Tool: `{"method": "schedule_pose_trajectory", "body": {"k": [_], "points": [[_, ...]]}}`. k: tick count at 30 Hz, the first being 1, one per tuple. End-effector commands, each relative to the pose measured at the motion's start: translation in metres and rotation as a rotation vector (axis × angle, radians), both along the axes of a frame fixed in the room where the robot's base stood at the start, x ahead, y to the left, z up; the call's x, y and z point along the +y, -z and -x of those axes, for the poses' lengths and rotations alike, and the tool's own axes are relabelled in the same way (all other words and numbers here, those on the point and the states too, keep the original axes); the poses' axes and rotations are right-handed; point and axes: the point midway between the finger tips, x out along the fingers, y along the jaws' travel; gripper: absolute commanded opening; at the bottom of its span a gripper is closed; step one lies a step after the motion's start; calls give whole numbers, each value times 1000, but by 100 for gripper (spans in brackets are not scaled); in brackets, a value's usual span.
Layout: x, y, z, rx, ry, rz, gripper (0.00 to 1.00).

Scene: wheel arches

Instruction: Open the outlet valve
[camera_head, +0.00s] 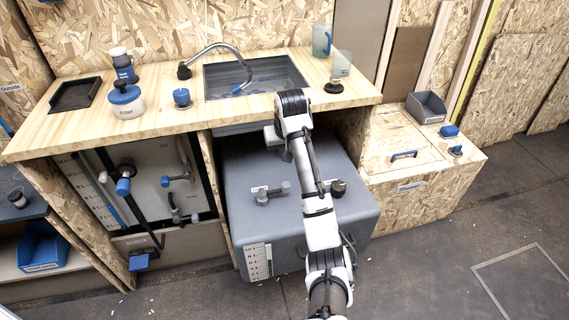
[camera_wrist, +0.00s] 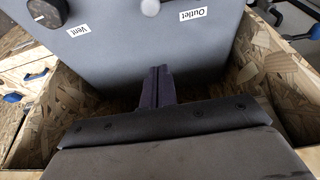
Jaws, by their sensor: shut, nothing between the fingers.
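The grey tank (camera_head: 235,215) stands below the counter, with a grey lever valve (camera_head: 272,192) on its top. In the wrist view an "Outlet" label (camera_wrist: 193,14) lies on the tank surface, beside a pale grey round end (camera_wrist: 150,7) cut off by the top edge. The lever's full position is not shown there. My gripper (camera_wrist: 160,72) is shut and empty, its fingertips pointing toward the tank's edge, apart from the valve. In the head view my arm mostly hides the gripper, and the fingertips cannot be made out.
A black knob (camera_head: 338,187) is on the tank, near the "Vent" label (camera_wrist: 78,31). The wooden counter (camera_head: 230,112) with its sink (camera_head: 290,75) overhangs behind. Wooden panels (camera_wrist: 262,75) flank the gripper closely. The floor in front is open.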

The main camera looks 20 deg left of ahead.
Motion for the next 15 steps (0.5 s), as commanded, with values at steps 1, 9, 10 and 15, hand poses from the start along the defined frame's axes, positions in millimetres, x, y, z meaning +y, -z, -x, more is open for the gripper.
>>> {"method": "schedule_pose_trajectory", "body": {"k": [1, 9, 10, 15], "points": [[1, 6, -1, 3, 1, 1, 0], [10, 55, -15, 3, 2, 0, 0], [11, 61, -17, 3, 2, 0, 0], [17, 89, -25, -1, 1, -1, 0]]}}
